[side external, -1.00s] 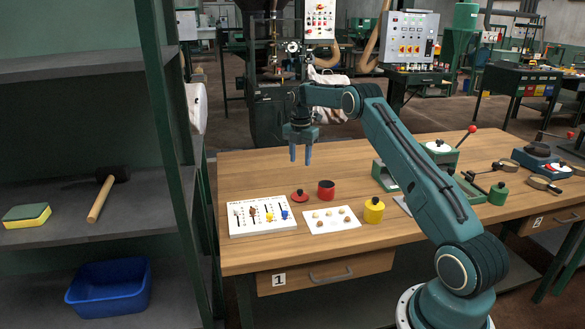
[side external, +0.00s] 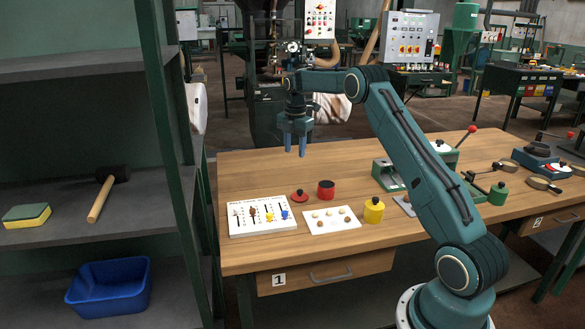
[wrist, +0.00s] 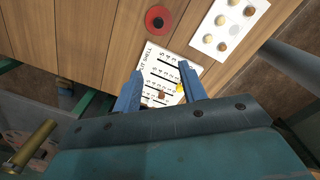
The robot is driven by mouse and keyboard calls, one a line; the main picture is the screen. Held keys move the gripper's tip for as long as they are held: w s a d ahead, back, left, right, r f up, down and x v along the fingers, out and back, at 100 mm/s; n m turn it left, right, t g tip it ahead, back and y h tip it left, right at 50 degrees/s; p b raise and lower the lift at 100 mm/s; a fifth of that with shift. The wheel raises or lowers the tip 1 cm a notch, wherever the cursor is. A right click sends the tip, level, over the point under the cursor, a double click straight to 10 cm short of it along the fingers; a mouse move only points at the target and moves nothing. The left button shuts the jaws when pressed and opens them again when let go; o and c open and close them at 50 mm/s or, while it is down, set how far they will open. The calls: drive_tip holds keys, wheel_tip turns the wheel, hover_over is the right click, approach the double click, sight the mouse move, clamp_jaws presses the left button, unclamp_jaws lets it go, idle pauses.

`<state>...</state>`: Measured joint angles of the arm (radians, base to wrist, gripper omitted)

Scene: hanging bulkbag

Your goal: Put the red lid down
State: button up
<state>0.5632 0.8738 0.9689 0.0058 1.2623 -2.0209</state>
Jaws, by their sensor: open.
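The red lid (side external: 299,196) lies flat on the wooden table, its dark knob up, just left of the open red pot (side external: 326,190). The lid also shows in the wrist view (wrist: 158,18) near the top, beyond my fingertips. My gripper (side external: 294,153) is open and empty, pointing down, well above the table and behind the lid in the side view. In the wrist view its two blue fingers (wrist: 158,82) are spread apart with nothing gripped between them. The white sorting board (wrist: 168,72) shows far below, behind the fingers.
The white board with colored pieces (side external: 240,231) and a white card with several round samples (side external: 318,226) lie in front of the lid. A yellow pot (side external: 374,210) stands to the right. The table's back left is clear. A shelf (side external: 60,235) stands at the left.

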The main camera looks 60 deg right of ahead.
drive_tip(key=s+a+r+m+t, duration=0.1)
drive_tip(key=s+a+r+m, duration=0.35)
drive_tip(key=a+r, duration=0.5)
drive_tip(key=s+a+r+m+t, duration=0.1)
drive_tip(key=s+a+r+m, duration=0.2)
drive_tip(key=s+a+r, duration=0.6)
drive_tip(key=s+a+f+m+t, duration=0.1)
drive_tip(key=s+a+f+m, duration=0.1)
drive_tip(key=s+a+m, duration=0.2)
drive_tip(key=s+a+f+m+t, duration=0.2)
drive_tip(key=s+a+m, duration=0.3)
drive_tip(key=s+a, duration=0.5)
drive_tip(key=s+f, duration=0.1)
drive_tip(key=s, duration=0.5)
drive_tip(key=shift+s+a+f, duration=0.25)
drive_tip(key=shift+s+f, duration=0.1)
drive_tip(key=shift+s, duration=0.05)
